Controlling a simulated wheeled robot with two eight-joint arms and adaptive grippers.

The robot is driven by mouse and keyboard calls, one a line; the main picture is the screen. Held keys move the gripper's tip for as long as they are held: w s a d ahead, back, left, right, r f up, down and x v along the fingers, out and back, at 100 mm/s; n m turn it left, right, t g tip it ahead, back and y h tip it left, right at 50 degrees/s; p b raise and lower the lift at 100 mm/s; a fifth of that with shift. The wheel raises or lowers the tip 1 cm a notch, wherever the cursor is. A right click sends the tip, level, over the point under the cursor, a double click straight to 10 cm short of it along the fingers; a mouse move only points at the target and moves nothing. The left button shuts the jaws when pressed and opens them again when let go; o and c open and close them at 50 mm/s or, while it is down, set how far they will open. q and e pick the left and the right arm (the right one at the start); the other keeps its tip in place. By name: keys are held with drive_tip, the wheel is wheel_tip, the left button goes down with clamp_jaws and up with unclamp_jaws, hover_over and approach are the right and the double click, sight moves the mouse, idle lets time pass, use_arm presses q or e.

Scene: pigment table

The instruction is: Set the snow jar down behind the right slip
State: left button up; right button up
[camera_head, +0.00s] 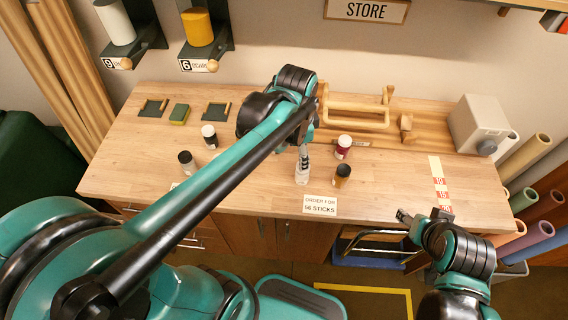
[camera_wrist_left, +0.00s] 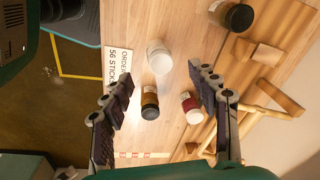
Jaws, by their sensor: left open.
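The snow jar (camera_head: 302,174), a white jar, stands upright on the table just behind the right slip (camera_head: 320,205), a card reading "ORDER FOR 56 STICKS". My left gripper (camera_head: 303,152) is right above the jar, pointing down. In the left wrist view the jar (camera_wrist_left: 158,60) shows beyond the gap between the spread fingers (camera_wrist_left: 162,82), with no finger seen touching it. The slip (camera_wrist_left: 118,68) lies left of it there. My right gripper (camera_head: 405,216) is off the table's front edge at the right; its finger state is unclear.
An ochre jar (camera_head: 342,175) and a red jar (camera_head: 344,147) stand right of the snow jar. A wooden rack (camera_head: 355,116) and a grey box (camera_head: 478,124) are at the back.

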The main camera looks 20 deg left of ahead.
use_arm(q)
drive_tip(key=s+a+n+t, duration=0.3)
drive_tip(key=s+n+t, duration=0.2)
drive_tip(key=s+n, duration=0.3)
drive_tip(key=shift+s+a+n+t, duration=0.15)
drive_tip(key=shift+a+n+t, duration=0.2)
drive_tip(key=shift+n, duration=0.75)
drive_tip(key=shift+d, duration=0.1)
